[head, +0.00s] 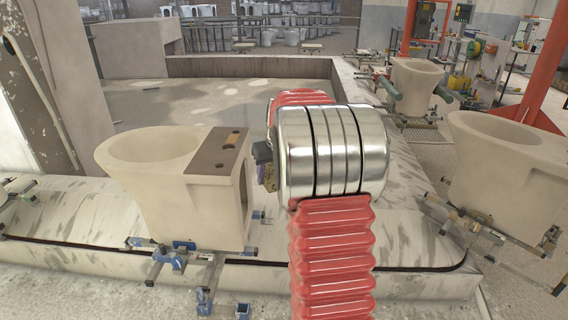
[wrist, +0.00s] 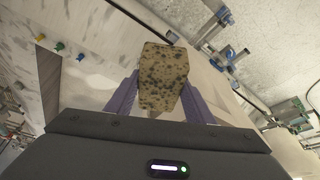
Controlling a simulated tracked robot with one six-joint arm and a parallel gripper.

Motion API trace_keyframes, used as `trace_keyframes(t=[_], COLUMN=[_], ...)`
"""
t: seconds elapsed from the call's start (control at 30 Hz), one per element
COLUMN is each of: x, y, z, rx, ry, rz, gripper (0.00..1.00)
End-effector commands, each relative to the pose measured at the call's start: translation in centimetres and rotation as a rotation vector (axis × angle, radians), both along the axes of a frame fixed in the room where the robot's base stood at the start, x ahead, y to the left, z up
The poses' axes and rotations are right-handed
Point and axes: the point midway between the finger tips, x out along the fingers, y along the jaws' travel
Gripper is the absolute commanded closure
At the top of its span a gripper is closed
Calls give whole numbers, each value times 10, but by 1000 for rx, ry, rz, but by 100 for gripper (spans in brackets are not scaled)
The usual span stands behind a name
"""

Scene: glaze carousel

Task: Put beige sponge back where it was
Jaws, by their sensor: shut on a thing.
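The beige sponge (wrist: 163,80), speckled with dark spots, is held between the two purple fingers of my gripper (wrist: 160,97) in the wrist view. My gripper is shut on it. In the head view, my red and silver arm hides most of the gripper, and a small part of the sponge (head: 270,178) seems to show left of the silver joint. It is close to the right side of a beige toilet bowl (head: 170,190) with a brown flat strip (head: 220,150) on its top. I cannot tell whether the sponge touches the bowl.
The bowl stands on a clamp frame (head: 180,255) at the pale carousel edge (head: 90,260). A second bowl (head: 505,180) stands at the right, and a third (head: 415,85) behind it. A red post (head: 545,80) rises at the far right. The basin floor behind is clear.

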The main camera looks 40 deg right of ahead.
Motion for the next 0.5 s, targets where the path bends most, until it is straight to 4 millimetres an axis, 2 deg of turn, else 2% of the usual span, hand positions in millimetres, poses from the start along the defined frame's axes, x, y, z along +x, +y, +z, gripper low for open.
trace_keyframes(t=[0.17,0.5], x=[14,26], y=[54,188], z=[-30,-80], rx=[-2,-4], ry=[2,-11], rz=[-5,82], gripper=[70,70])
